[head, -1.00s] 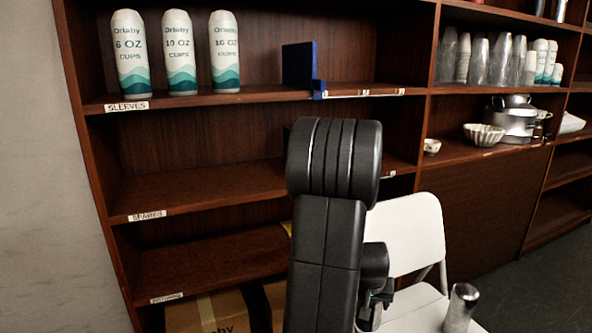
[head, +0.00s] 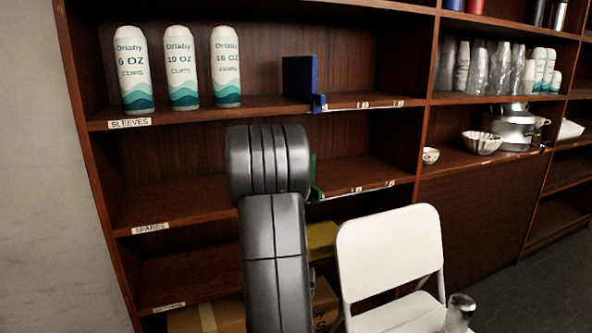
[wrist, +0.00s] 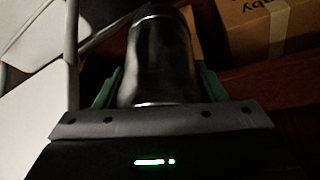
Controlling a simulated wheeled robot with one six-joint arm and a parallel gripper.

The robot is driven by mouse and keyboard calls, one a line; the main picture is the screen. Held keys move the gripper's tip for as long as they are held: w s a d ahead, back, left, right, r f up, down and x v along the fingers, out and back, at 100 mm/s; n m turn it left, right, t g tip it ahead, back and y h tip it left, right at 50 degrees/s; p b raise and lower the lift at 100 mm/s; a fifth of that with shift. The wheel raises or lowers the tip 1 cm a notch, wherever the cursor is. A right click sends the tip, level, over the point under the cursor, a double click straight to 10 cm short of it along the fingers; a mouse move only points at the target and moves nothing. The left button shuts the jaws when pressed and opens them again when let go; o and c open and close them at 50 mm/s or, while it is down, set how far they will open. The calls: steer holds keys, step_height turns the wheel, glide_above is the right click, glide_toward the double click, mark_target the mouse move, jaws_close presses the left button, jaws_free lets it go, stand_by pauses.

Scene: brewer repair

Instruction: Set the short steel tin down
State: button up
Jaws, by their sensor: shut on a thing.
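My gripper (wrist: 158,88) is shut on a shiny steel tin in the wrist view, taken as the short steel tin (wrist: 158,55). The tin lies between the two green fingers, and its lower end is hidden by the gripper body. In the head view my own arm hides the gripper and the held tin.
A brown shelf unit (head: 170,200) fills the back, with Orlaby cup sleeves (head: 182,70) on an upper shelf. The shelf marked SPARES is bare at left. Blue (head: 299,78) and green (head: 314,178) dividers stand on shelves. Cardboard boxes (wrist: 260,25) sit low down.

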step_height(320, 180, up, 19)
steer(key=w+p, duration=0.2)
steer(key=p, duration=1.9)
steer(key=shift+p, duration=0.3)
steer(key=shift+d+f, duration=0.1)
steer(key=shift+f, duration=0.05)
